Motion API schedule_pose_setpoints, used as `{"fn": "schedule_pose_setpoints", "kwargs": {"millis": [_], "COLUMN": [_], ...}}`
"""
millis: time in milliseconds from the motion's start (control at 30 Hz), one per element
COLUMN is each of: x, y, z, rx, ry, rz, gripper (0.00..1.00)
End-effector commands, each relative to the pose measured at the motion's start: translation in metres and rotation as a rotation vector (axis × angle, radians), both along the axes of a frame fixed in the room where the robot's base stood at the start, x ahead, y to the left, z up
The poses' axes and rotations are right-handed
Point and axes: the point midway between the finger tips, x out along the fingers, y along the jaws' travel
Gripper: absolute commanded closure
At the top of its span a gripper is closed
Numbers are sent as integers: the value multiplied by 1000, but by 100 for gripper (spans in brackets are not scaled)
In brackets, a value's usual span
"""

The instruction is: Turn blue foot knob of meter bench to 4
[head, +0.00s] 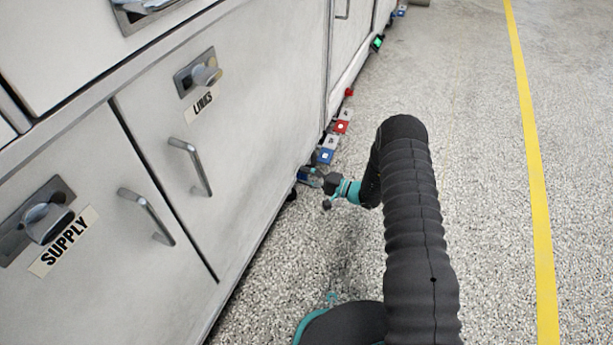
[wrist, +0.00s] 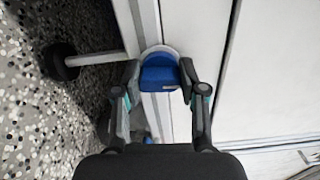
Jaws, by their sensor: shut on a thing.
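The meter bench shows as white cabinet fronts (head: 245,130) along the left in the head view. In the wrist view the blue foot knob (wrist: 158,74) sits on a pale round plate low on the bench, between my two fingers. My gripper (wrist: 160,82) is shut on it, one finger on each side. In the head view my gripper (head: 314,177) is down at the bench's foot, and the knob is mostly hidden there. I cannot read any scale number by the knob in either view.
Blue (head: 326,156) and red (head: 340,127) fittings line the bench foot beyond my gripper. A bench foot (wrist: 58,62) stands on the speckled floor in the wrist view. Handles (head: 190,165) stick out from the doors. Open floor reaches right to a yellow line (head: 530,130).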

Motion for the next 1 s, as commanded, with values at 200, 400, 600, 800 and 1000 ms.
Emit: {"fn": "schedule_pose_setpoints", "kwargs": {"millis": [200, 400, 600, 800, 1000], "x": [-3, -3, -2, -1, -4], "y": [1, 1, 0, -1, -14], "z": [-1, -1, -1, -1, -1], "rx": [-2, -2, -2, -3, -3], "ry": [-5, -4, -4, -5, -5], "rz": [6, 7, 4, 1, -3], "gripper": [93, 93, 33, 33, 33]}}
